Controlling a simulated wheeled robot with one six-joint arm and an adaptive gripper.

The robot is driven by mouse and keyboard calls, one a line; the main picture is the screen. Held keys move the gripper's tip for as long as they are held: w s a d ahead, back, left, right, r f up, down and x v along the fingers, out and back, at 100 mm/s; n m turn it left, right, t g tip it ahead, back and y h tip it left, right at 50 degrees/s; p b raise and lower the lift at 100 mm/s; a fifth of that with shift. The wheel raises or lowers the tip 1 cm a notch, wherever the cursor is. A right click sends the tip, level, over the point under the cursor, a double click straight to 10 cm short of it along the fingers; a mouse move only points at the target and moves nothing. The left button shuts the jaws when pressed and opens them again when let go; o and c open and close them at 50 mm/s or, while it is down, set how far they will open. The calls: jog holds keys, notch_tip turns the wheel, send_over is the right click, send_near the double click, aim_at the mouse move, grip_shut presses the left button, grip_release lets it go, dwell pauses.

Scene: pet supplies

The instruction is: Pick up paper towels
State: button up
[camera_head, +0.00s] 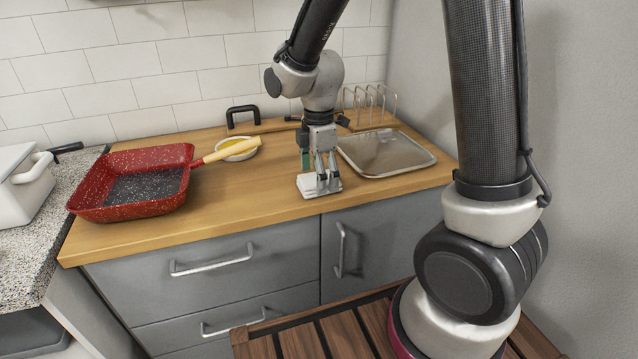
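A small, flat white stack (308,187), which looks like the paper towels, lies on the wooden counter (245,205) near its front edge. My gripper (326,176) points straight down over the stack's right part. Its fingertips reach down to the stack or just above it; contact is not clear. The fingers hide part of the stack. The gap between them is too small in this view to tell whether they grip anything.
A red speckled pan (135,197) stands on the left, its pale handle reaching toward a white bowl (236,149). A metal tray (388,155) lies close right of my gripper. A wire rack (372,102) stands behind it, near the tiled wall.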

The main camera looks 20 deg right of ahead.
jog(key=shift+f, duration=0.55)
jog(key=shift+c, duration=0.2)
jog(key=c, duration=0.9)
jog(key=shift+o, duration=0.2)
